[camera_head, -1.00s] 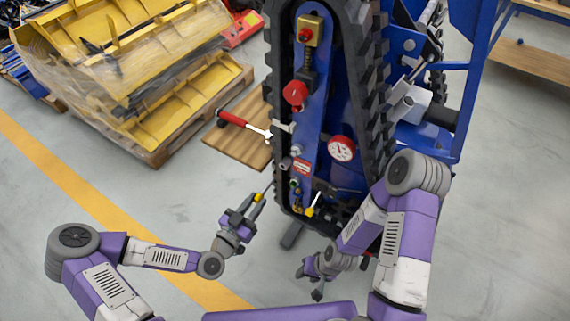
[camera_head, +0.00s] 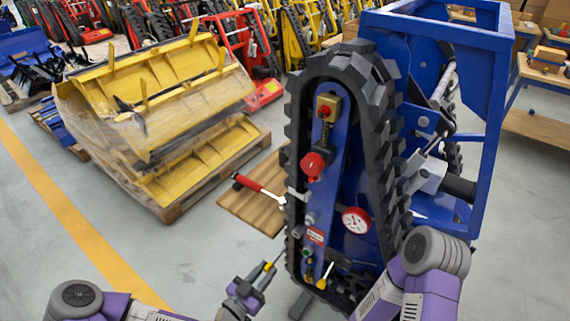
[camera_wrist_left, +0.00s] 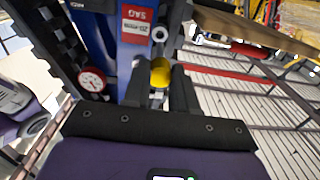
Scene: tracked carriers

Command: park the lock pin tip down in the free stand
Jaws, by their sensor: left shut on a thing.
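My left gripper (camera_head: 250,287) is shut on the lock pin (camera_head: 268,266), a thin dark pin with a yellow part, held slanting beside the lower left of the tracked carrier. In the left wrist view, the pin's round yellow part (camera_wrist_left: 160,72) shows between the black fingers (camera_wrist_left: 158,92). The pin's tip is too small to make out. A second yellow knob with a pale rod (camera_head: 322,284) is low on the carrier's blue face. I cannot tell which fitting is the free stand. My right arm (camera_head: 430,262) enters at lower right; its gripper is out of view.
The black-tracked blue carrier (camera_head: 340,150) stands upright, with a red knob (camera_head: 314,164) and a dial gauge (camera_head: 356,220). A red-handled tool (camera_head: 258,189) sticks out left over a wooden board (camera_head: 240,210). Yellow parts on a pallet (camera_head: 190,195) stand at left.

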